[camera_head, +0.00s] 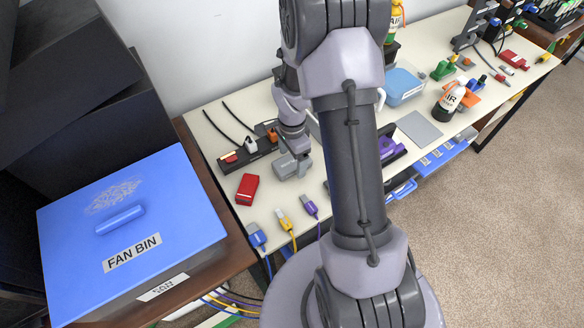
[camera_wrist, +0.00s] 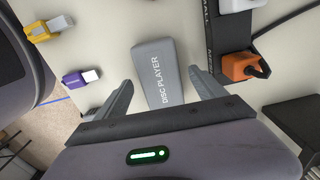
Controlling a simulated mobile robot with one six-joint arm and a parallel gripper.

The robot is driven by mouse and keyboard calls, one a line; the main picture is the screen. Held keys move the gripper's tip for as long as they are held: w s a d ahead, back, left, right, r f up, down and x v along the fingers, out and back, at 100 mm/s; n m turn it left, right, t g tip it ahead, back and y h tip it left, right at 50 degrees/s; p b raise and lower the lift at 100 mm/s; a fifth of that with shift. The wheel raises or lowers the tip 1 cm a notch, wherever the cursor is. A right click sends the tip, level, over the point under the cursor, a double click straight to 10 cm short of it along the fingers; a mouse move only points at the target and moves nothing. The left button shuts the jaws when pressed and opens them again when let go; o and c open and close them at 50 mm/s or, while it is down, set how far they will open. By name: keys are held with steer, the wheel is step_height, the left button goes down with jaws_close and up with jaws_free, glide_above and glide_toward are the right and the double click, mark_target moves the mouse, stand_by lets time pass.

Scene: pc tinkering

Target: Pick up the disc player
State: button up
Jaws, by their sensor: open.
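The disc player (camera_wrist: 157,72) is a flat grey rectangular block with "DISC PLAYER" printed on it. In the wrist view it lies on the pale table, its near end between the two open fingers of my gripper (camera_wrist: 160,98). A gap shows on both sides, so the fingers look apart from it. In the head view my gripper (camera_head: 292,166) is low over the table, right of a red box.
A black power strip (camera_head: 248,153) with an orange plug lies just behind. A red box (camera_head: 247,189) and yellow, purple and blue cable plugs (camera_head: 285,221) lie nearby. The blue FAN BIN (camera_head: 130,225) stands left. A blue container (camera_head: 402,86) and bottles stand right.

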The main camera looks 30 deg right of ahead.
steer(key=c, duration=1.5)
